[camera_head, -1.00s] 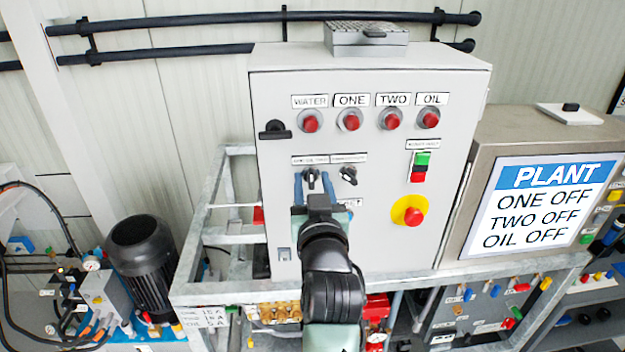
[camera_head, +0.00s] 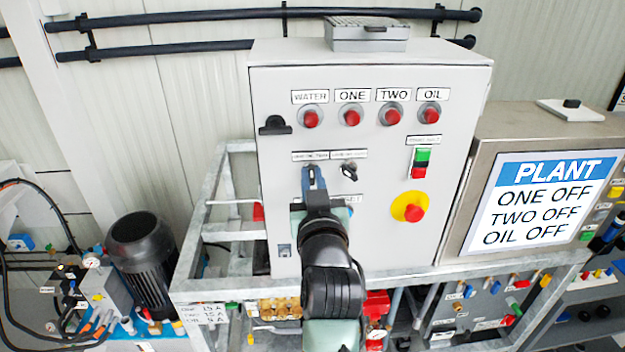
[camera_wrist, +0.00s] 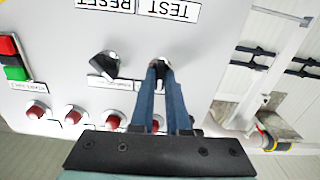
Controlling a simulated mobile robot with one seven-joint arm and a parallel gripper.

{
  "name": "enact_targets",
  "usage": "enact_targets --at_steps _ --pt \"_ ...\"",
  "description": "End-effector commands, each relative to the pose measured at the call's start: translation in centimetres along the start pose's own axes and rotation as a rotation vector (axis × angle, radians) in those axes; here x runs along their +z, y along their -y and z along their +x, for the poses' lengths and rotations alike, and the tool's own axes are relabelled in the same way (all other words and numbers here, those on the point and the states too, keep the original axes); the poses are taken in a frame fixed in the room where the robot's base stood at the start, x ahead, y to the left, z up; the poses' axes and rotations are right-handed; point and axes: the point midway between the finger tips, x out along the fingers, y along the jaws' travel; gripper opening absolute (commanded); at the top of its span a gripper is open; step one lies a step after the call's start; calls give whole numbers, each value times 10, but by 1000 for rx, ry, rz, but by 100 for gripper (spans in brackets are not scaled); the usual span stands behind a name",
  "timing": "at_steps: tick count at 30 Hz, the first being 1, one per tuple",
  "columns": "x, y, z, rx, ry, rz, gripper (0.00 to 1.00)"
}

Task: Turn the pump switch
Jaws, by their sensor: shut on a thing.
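A light grey control cabinet (camera_head: 380,235) carries two small black rotary switches side by side below a row of red lamps. My gripper (camera_head: 314,178) reaches the panel from the front, its blue fingers shut on the left switch. In the wrist view, the fingertips (camera_wrist: 159,72) close around this switch (camera_wrist: 161,63), which shows only in part between them. In the head view the fingers mostly hide it. The other switch (camera_head: 349,171) is free, to the right of my fingers, and also shows in the wrist view (camera_wrist: 105,65). The small labels over both switches are too blurred to read.
Red lamps marked WATER, ONE, TWO and OIL (camera_head: 430,115) sit above. A green and red button (camera_head: 421,163) and a red emergency knob on yellow (camera_head: 412,208) are to the right. The PLANT screen (camera_head: 540,205) reads ONE OFF, TWO OFF, OIL OFF.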

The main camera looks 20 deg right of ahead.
Motion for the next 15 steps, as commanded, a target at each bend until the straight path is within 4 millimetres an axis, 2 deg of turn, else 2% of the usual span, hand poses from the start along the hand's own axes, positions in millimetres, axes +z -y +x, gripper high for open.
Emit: enact_targets --at_steps 15 --pt "3 1 0 1 0 -382 0"
